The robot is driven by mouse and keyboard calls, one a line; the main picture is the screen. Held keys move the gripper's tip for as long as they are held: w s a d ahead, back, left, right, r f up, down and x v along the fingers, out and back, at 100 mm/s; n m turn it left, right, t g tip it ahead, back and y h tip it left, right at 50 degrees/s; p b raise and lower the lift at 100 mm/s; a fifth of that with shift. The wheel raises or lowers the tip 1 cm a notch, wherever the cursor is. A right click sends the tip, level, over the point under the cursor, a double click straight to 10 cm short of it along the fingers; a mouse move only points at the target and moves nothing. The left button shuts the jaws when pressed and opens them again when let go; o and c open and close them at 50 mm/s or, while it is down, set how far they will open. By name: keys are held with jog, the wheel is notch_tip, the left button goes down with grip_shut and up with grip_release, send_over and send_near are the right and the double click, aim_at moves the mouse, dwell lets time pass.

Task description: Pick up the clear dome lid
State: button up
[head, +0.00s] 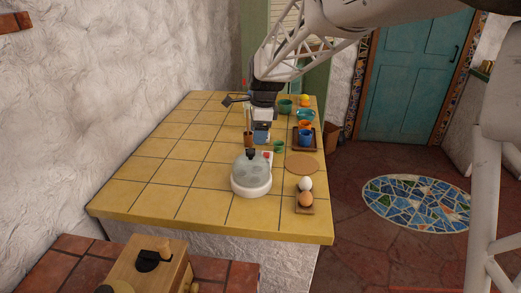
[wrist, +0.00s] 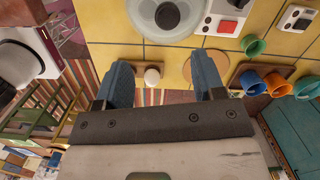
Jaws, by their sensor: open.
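The clear dome lid (head: 243,170) sits on a round white base (head: 251,190) near the front middle of the yellow tiled counter. A dark knob (head: 251,153) tops it. In the wrist view the dome lid (wrist: 186,12) is at the top edge, partly cut off, with its dark knob showing. My gripper (head: 261,138) is behind the lid in the head view, apart from it. In the wrist view its blue fingers (wrist: 163,75) are spread wide with nothing held between them.
A white device with a red switch (wrist: 228,27) stands close beside the lid. A white egg (head: 305,184) and a brown egg (head: 306,199) are on a small wooden tray at right, near a round cork mat (head: 301,164). Cups stand behind. The counter's left side is clear.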

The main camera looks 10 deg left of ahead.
aim_at(251, 151)
jog(key=shift+w+a+f+m, duration=0.15)
jog(key=shift+w+a+f, duration=0.1)
jog(key=shift+a, duration=0.2)
jog(key=shift+w+a+f+m, duration=0.15)
jog(key=shift+w+a, duration=0.1)
jog(key=shift+a, duration=0.15)
jog(key=shift+a+f, duration=0.1)
jog(key=shift+f, duration=1.2)
jog(key=shift+f, duration=0.1)
jog(key=shift+s+a+f, duration=0.1)
jog(key=shift+a+f, duration=0.1)
jog(key=shift+f, duration=1.05)
jog(key=shift+s+a+f, duration=0.1)
jog(key=shift+a+f, duration=0.1)
jog(key=shift+f, duration=1)
jog(key=shift+c, duration=0.3)
grip_shut()
